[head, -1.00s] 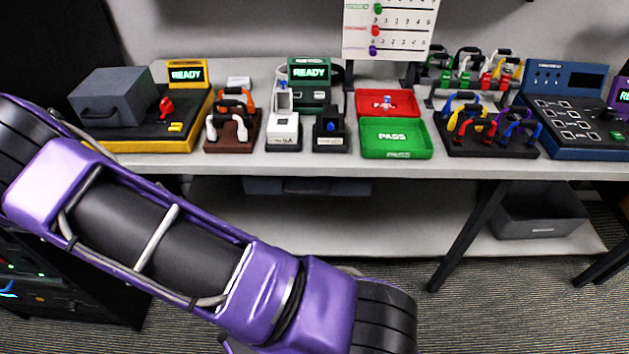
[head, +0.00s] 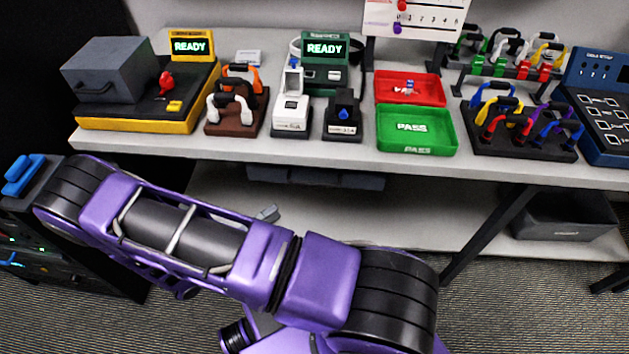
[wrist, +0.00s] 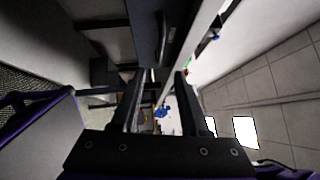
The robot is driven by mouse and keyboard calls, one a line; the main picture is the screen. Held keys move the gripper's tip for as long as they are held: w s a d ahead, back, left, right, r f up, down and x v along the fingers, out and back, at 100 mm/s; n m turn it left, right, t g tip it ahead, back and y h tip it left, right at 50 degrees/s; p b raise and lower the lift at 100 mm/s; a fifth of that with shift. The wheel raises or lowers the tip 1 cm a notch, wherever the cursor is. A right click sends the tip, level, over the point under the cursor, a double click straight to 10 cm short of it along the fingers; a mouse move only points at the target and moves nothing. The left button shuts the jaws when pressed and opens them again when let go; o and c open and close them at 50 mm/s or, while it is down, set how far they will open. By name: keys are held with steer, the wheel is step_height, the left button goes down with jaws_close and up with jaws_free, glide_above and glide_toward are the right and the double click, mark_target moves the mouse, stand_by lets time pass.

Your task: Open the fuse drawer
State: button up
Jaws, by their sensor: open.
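A dark grey drawer (head: 315,178) hangs under the front edge of the table, left of the middle in the head view. It looks shut, and my arm is below and in front of it. I cannot read a label on it. In the wrist view a dark grey drawer-like front with a bar handle (wrist: 163,40) shows at the top centre, beyond the fingers. My gripper (wrist: 156,90) is open with nothing between its fingers, apart from the handle. In the head view my gripper is not clearly seen, being mostly behind my arm.
The table (head: 110,142) carries a yellow-edged station with a grey box (head: 105,75), a green PASS tray (head: 415,130), a red tray (head: 410,88) and cable racks. A lower shelf (head: 330,215) and a grey bin (head: 565,215) are below. A dark table leg (head: 490,230) stands right.

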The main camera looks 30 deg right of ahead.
mark_target(313, 182)
steer(key=x, duration=1.3)
steer(key=shift+d, duration=0.35)
steer(key=shift+c, duration=0.3)
jaws_close()
stand_by(0.4)
